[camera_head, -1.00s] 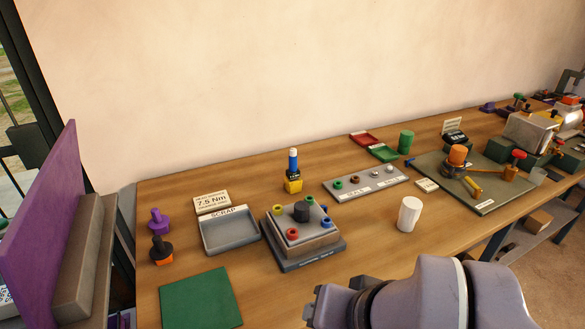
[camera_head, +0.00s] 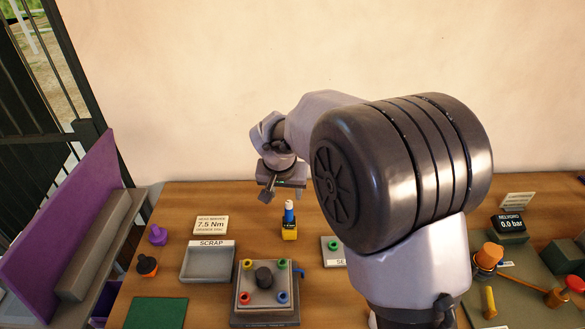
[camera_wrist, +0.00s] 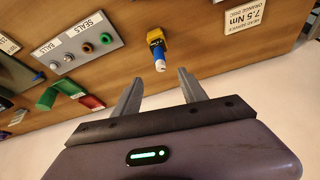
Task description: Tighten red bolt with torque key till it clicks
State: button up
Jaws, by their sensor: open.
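The torque key appears to be the blue-handled tool with a white tip (camera_head: 289,213), upright in a yellow and black base (camera_head: 289,233) on the table. In the wrist view the tool (camera_wrist: 159,58) points toward the gap between my fingers. My gripper (camera_head: 284,193) is open and empty, above the tool and apart from it. It also shows in the wrist view (camera_wrist: 158,80). The red bolt (camera_head: 246,298) sits at the front left corner of a grey block (camera_head: 263,290), with yellow, green and blue ones at the other corners and a dark knob in the middle.
A scrap tray (camera_head: 208,264) and a 7.5 Nm sign (camera_head: 211,225) stand left of the tool. A seals plate (camera_head: 330,258) is to its right, partly hidden by my arm. A pump rig with a 0.0 bar display (camera_head: 509,223) is farther right. A green mat (camera_head: 158,312) lies at front left.

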aim_at(288, 209)
jog(key=b+x, duration=0.3)
jog(key=x, duration=1.3)
jog(key=shift+s, duration=0.15)
grip_shut()
